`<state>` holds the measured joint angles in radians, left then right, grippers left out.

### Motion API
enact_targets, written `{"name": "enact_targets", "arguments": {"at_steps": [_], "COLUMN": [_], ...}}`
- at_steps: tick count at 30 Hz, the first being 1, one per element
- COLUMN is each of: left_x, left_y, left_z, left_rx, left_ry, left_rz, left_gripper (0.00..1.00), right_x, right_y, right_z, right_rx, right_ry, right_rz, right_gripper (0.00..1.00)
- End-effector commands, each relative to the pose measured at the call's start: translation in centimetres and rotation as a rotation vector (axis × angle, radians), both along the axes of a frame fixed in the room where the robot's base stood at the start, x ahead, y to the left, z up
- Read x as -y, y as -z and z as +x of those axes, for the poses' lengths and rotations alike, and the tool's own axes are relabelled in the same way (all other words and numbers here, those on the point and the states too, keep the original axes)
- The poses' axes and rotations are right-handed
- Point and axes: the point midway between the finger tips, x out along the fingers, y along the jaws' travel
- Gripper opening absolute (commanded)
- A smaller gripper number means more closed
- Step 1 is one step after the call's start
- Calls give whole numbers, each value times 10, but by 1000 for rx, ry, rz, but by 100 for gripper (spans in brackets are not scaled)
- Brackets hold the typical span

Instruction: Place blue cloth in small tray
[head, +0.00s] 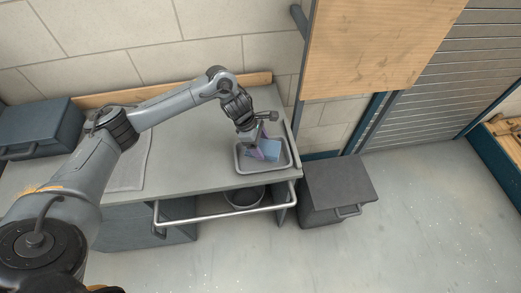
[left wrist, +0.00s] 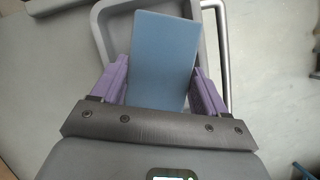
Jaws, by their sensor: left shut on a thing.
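The blue cloth (head: 271,149) is a flat light-blue piece at the small grey tray (head: 243,165), which sits at the right end of the bench. My left gripper (head: 259,148) reaches down over the tray with its purple fingers shut on the cloth. In the left wrist view the cloth (left wrist: 164,60) stands out between the two purple fingers (left wrist: 160,88), with the tray rim (left wrist: 102,30) behind it. I cannot tell whether the cloth touches the tray floor. My right gripper is not in view.
The grey bench (head: 190,178) has a front rail (head: 225,215) and a raised right edge. A grey mat (head: 128,170) and a dark toolbox (head: 38,128) lie to the left. A bucket (head: 244,196) is below, and a dark cabinet (head: 336,187) stands right of the bench.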

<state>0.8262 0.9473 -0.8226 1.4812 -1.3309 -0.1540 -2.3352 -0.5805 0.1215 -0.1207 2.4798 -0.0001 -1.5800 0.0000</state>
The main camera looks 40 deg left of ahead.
Motion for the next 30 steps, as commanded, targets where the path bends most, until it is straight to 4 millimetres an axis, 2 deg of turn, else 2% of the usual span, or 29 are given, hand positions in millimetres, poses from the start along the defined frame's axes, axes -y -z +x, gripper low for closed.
{"name": "enact_targets", "arguments": {"at_steps": [5, 14, 27, 28, 30], "left_x": [-2, -2, -2, -2, -2], "left_y": [6, 39, 46, 46, 45], "left_z": [0, 0, 0, 0, 0], "left_rx": [-2, -3, -1, -1, -1], "left_ry": [0, -1, 0, 0, 0], "left_rz": [-1, -2, 0, 0, 0], "left_gripper": [45, 45, 45, 75, 86], "right_x": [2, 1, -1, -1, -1], "right_y": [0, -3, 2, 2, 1], "right_z": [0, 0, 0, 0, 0], "right_rx": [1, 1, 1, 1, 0], "right_ry": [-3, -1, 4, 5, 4], "right_rz": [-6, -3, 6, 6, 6], "right_gripper": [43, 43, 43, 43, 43]}}
